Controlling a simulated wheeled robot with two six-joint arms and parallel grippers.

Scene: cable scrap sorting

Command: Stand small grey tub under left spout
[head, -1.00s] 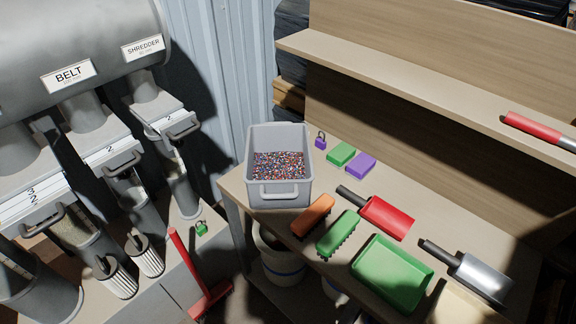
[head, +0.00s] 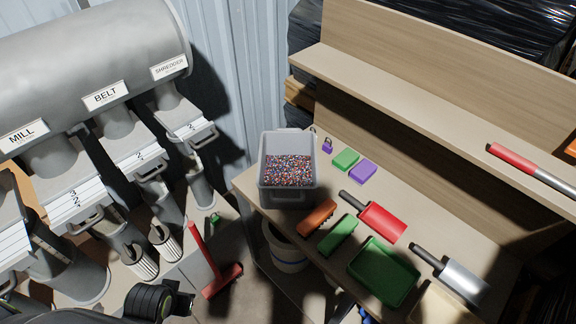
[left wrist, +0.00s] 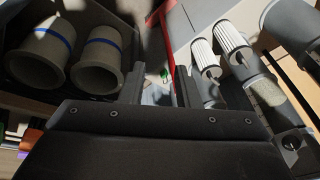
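A grey tub (head: 287,198) of multicoloured granules stands upright on the workbench; it is the only grey tub I make out. On the left, gated spouts hang from a big grey drum: one under the MILL sign (head: 75,200), one under BELT (head: 140,160) and one under SHREDDER (head: 187,130). Part of another gate is cut off at the left edge. My left arm's black end shows low in the head view, well left of the tub. In the left wrist view my left gripper (left wrist: 158,88) is open and empty, fingers apart. My right gripper is out of view.
The workbench (head: 480,240) also holds brushes, a red scoop (head: 382,222), a metal scoop (head: 462,277) and a green tray (head: 375,275). Ribbed filters (head: 165,242), a green padlock (head: 214,219) and a red-handled tool (head: 205,255) are near the spouts. Blue-banded buckets (left wrist: 103,55) stand below.

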